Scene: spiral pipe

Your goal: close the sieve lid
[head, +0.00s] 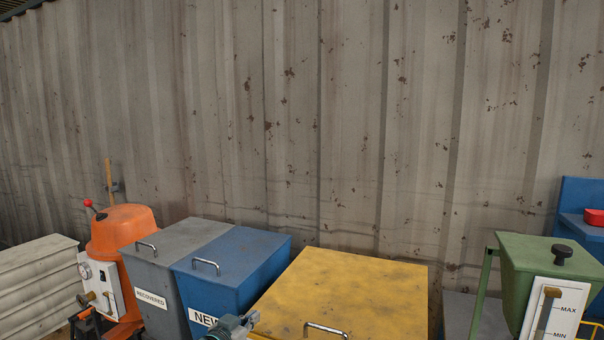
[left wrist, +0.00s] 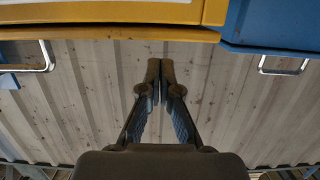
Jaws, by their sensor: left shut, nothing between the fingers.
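No label names the sieve. The yellow box (head: 345,285) at bottom centre has a broad, worn yellow top with a metal handle (head: 326,329) at its front edge. The top looks flat, but its front is cut off, so I cannot tell whether it is fully shut. In the left wrist view, a yellow edge (left wrist: 110,36) runs along the top. My left gripper (left wrist: 160,68) is shut and empty, in front of that edge; I see no contact. A grey part of my left arm (head: 230,328) shows in the head view before the blue bin. My right gripper is out of view.
Left of the yellow box stand a blue "NEW" bin (head: 235,262), a grey "RECOVERED" bin (head: 165,265) and an orange machine (head: 122,230). A green hopper (head: 550,272) stands at right. The corrugated wall (head: 300,120) closes off the back.

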